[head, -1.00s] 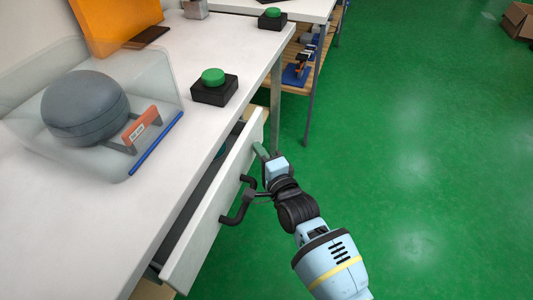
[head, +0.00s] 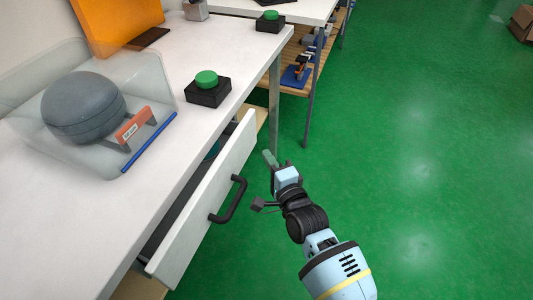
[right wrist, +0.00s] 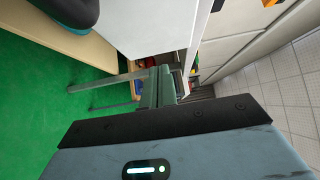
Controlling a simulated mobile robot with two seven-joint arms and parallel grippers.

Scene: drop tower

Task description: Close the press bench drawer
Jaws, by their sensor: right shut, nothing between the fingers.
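The press bench drawer (head: 208,205) stands partly open, its white front panel pulled out from under the bench top, with a dark gap behind it. Its black handle (head: 236,200) is on the outer face. My right gripper (head: 268,158) is shut and empty, just to the right of the drawer front, apart from the handle. Its shut fingers show in the right wrist view (right wrist: 160,86), with a white panel behind them that I cannot identify for sure. My left gripper is not in view.
On the white bench top (head: 145,215) are a green button on a black box (head: 208,92) and a clear guard (head: 30,120) around a grey rounded object (head: 83,107). A second bench (head: 305,10) stands behind.

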